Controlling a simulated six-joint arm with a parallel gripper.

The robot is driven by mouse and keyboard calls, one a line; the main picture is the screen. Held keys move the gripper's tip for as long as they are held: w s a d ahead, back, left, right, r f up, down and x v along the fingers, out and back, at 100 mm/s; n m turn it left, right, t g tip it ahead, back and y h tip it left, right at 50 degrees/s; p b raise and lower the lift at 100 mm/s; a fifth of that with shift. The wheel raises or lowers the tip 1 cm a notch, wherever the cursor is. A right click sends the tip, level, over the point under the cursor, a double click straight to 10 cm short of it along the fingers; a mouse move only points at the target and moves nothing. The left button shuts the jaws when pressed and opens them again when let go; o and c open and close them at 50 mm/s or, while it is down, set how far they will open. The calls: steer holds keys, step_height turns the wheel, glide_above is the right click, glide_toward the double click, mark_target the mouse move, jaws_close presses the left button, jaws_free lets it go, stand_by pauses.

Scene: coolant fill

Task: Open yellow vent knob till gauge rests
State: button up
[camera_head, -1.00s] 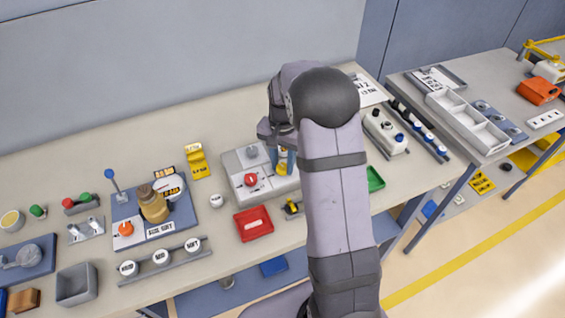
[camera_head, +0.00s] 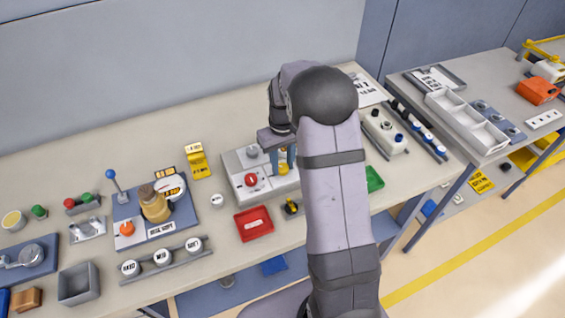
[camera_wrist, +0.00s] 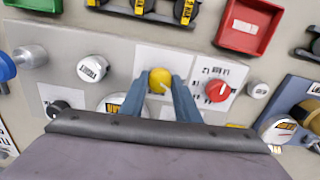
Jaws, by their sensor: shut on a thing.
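The yellow vent knob (camera_wrist: 160,78) sits on a white plate of a grey panel, with a pale mark on its top. My gripper (camera_wrist: 160,92) has its two blue fingers on either side of the knob, shut on it. In the head view my gripper (camera_head: 283,163) reaches down onto the yellow knob (camera_head: 283,169) at the panel (camera_head: 240,186). A white round dial (camera_wrist: 113,101), perhaps the gauge, is partly covered by my left finger in the wrist view; its needle cannot be read.
A red knob (camera_wrist: 217,91) stands close to the right of my fingers in the wrist view. A white round cap (camera_wrist: 92,69) and a black knob (camera_wrist: 60,109) are to the left. A red tray (camera_head: 254,223) lies in front of the panel.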

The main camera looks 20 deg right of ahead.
mark_target(282, 166)
steer(key=shift+r+n, duration=0.1)
steer(key=shift+n, duration=2.1)
steer(key=shift+w, duration=0.1)
steer(key=o, duration=1)
steer(key=shift+o, duration=0.2)
steer(key=shift+r+b, duration=1)
steer(key=shift+r, duration=2.65)
